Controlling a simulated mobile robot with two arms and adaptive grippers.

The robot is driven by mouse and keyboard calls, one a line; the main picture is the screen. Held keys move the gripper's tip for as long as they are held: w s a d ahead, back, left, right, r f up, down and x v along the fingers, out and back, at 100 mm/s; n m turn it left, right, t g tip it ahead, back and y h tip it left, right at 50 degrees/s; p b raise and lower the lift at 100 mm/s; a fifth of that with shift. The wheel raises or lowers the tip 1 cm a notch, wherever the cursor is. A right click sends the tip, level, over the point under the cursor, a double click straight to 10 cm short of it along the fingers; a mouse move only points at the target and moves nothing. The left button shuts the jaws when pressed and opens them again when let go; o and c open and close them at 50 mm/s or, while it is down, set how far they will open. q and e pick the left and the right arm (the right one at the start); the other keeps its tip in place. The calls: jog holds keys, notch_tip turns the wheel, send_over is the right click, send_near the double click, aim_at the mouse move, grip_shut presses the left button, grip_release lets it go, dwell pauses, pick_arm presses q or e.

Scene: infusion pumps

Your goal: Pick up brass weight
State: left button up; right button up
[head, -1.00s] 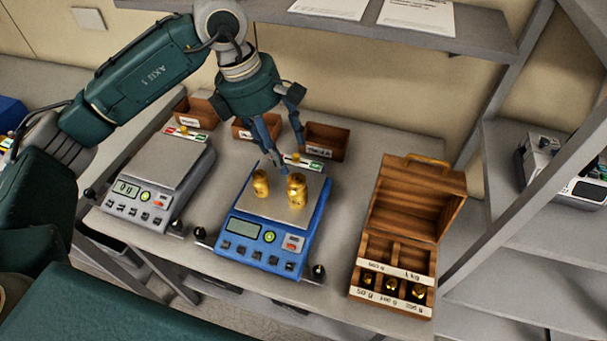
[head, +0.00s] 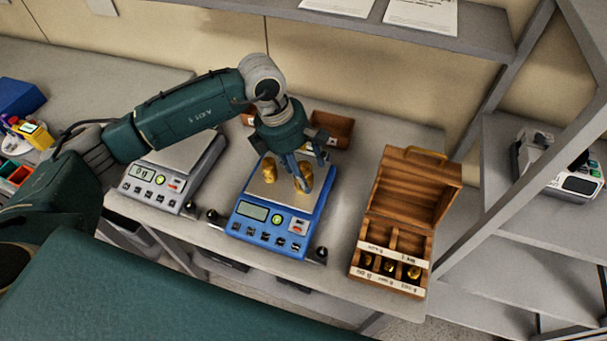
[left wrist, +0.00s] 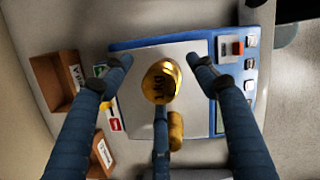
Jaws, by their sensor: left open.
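A blue scale (head: 262,226) stands on the bench with brass weights on its pale pan. One brass weight (head: 269,170) stands at the pan's left, clear of the fingers. Another brass weight (head: 305,184) is at the right of the pan, partly hidden by my left gripper (head: 303,178). In the left wrist view, the marked top of a brass weight (left wrist: 161,84) lies between the open fingers of my left gripper (left wrist: 161,72), with gaps at both sides. A second weight (left wrist: 176,130) shows beside the lower finger. My right gripper is not in view.
A grey scale (head: 172,176) stands to the left. An open wooden box (head: 415,185) with several weights in its slots stands to the right. Small brown bins (head: 331,129) are behind. A shelf (head: 440,36) runs above the back of the bench.

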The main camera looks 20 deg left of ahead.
pick_arm(q)
jog(key=shift+c, duration=0.5)
jog(key=c, duration=0.8)
grip_shut()
jog(key=shift+r, duration=0.2)
jog(key=shift+w, duration=0.1)
notch_tip(320, 180, up, 20)
jog(key=b, duration=0.5)
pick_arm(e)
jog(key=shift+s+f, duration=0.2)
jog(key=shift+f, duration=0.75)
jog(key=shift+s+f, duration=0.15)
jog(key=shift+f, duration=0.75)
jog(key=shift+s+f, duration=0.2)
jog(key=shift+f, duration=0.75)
